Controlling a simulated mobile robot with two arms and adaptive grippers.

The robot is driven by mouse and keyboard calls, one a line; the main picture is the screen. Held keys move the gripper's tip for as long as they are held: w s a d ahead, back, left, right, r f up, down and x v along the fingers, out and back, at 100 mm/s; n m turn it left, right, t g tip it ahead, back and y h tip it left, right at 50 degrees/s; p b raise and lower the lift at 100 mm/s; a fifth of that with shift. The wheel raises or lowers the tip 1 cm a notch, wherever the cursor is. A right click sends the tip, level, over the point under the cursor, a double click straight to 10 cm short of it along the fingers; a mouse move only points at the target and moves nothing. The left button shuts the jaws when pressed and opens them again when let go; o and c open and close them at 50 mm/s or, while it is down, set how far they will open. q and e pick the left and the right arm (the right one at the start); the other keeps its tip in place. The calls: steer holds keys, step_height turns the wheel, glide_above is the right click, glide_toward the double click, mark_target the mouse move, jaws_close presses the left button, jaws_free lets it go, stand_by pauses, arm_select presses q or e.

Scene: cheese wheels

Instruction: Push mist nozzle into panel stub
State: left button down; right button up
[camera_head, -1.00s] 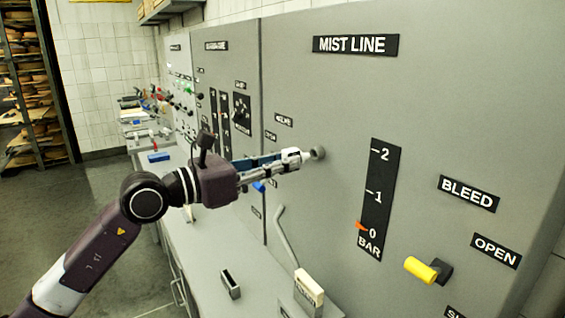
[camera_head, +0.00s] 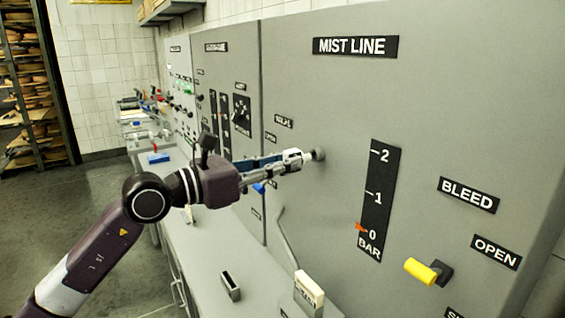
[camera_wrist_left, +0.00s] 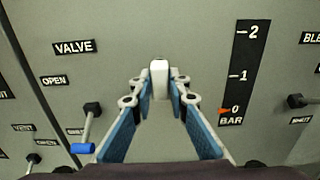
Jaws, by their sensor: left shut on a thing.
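The mist nozzle (camera_wrist_left: 159,73) is a small pale piece held between the fingertips of my left gripper (camera_wrist_left: 160,92). In the head view my left gripper (camera_head: 291,160) reaches in from the left, shut on the nozzle at the grey panel (camera_head: 330,95). The dark round panel stub (camera_head: 319,154) shows just beyond the fingertips, left of the gauge. The fingers and nozzle partly cover the joint, so I cannot tell how far the nozzle is seated. My right gripper is not in view.
A black bar gauge (camera_head: 378,200) has its orange pointer near 0. A yellow bleed handle (camera_head: 424,268) sticks out at lower right. A blue-tipped valve handle (camera_wrist_left: 83,148) is left of the gripper. A grey counter (camera_head: 215,265) runs below the panel.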

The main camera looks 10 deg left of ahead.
arm_select(q)
steer(key=shift+p+x, duration=0.5)
steer(key=shift+x, duration=0.9)
steer(key=c, duration=1.8)
jaws_free()
steer(key=v, duration=1.2)
